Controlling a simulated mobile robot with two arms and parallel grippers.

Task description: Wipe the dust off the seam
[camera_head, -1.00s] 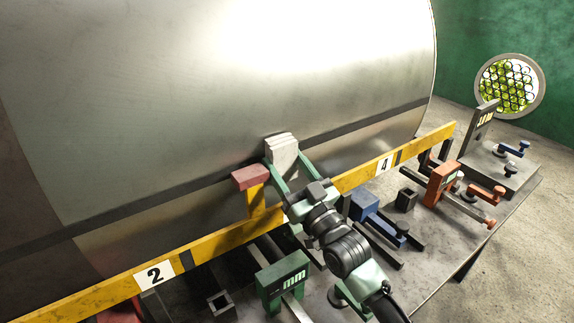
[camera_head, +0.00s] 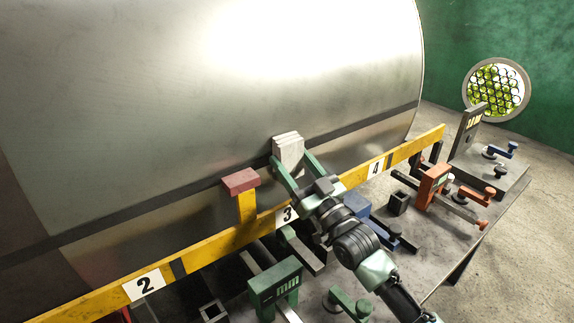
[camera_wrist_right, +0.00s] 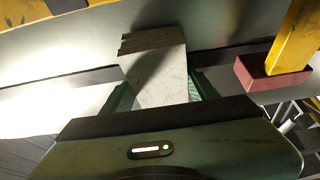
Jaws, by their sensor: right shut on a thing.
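A large grey metal drum (camera_head: 200,90) has a dark seam band (camera_head: 345,130) running along its lower side, rising to the right. My right gripper (camera_head: 291,165) is shut on a pale, layered pad (camera_head: 288,148). The pad lies at the seam and covers a short part of it; contact is hard to tell. In the right wrist view the pad (camera_wrist_right: 155,78) sits between the green fingers, with the dark seam (camera_wrist_right: 75,78) passing behind it. Dust on the seam is too fine to make out. My left gripper is not in view.
A yellow rail (camera_head: 215,243) with number plates runs before the drum. A red-topped yellow post (camera_head: 240,182) stands left of my gripper; the red block (camera_wrist_right: 270,75) shows right in the wrist view. Green (camera_head: 275,285) and orange (camera_head: 432,185) tools crowd the bench.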

